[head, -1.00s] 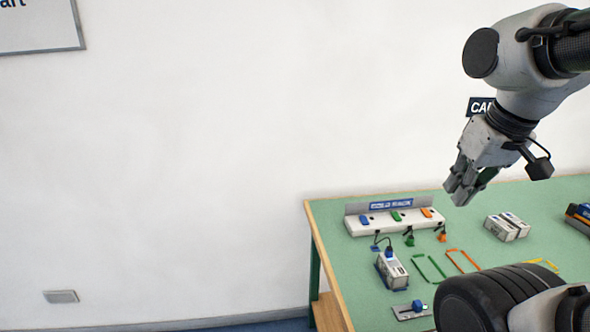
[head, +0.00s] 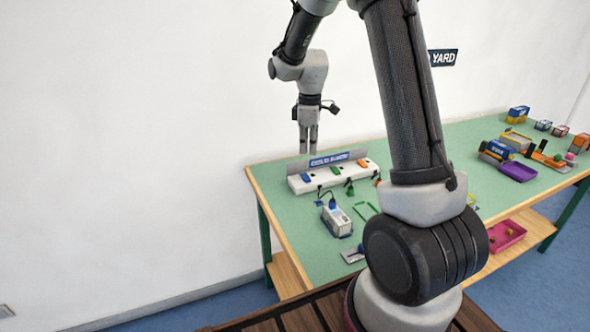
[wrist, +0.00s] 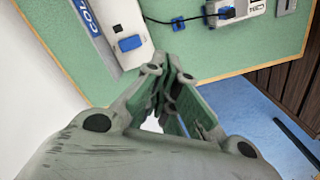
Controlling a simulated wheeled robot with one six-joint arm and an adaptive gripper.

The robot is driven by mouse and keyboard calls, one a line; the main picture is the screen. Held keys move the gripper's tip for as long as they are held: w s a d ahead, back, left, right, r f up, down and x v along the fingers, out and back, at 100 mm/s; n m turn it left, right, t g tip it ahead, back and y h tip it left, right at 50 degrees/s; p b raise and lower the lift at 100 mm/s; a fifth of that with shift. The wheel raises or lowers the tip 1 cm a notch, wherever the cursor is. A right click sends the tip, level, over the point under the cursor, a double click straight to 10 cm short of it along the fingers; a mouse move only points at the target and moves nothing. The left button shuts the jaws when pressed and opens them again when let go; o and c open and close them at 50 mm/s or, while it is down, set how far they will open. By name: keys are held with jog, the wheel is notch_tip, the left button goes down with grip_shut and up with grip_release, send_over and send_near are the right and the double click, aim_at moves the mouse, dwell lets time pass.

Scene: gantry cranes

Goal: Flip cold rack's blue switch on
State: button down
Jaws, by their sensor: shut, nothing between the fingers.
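The cold rack (head: 318,184) is a white strip on the green table's left part, with an upright sign behind it. Its blue switch (head: 307,177) is at the left end, beside a green switch (head: 334,169) and an orange one (head: 361,162). My gripper (head: 308,152) points down above the rack's left end, shut and empty. In the wrist view the blue switch (wrist: 130,43) lies just left of and beyond my fingertips (wrist: 172,62), apart from them in the picture. Whether the switch is on or off I cannot tell.
A grey container (head: 336,220) with a blue plug and cable stands in front of the rack. A green plug (head: 349,190) hangs at the rack's front. A purple tray (head: 517,171) and several small items are at the right. The wall is behind.

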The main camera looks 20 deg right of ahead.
jog(key=w+r+n+t, duration=0.1)
jog(key=w+n, duration=0.3)
jog(key=w, duration=0.1)
jog(key=n, duration=0.3)
send_near(306, 178)
jog(key=shift+t, duration=0.3)
jog(key=w+f, duration=0.1)
jog(key=f, duration=0.1)
jog(key=w+a+f, duration=0.1)
jog(key=f, duration=0.1)
jog(key=w+a+f, duration=0.1)
jog(key=f, duration=0.1)
jog(key=shift+w+a+f, duration=0.1)
jog(key=shift+w+f, duration=0.05)
jog(key=shift+f, duration=0.25)
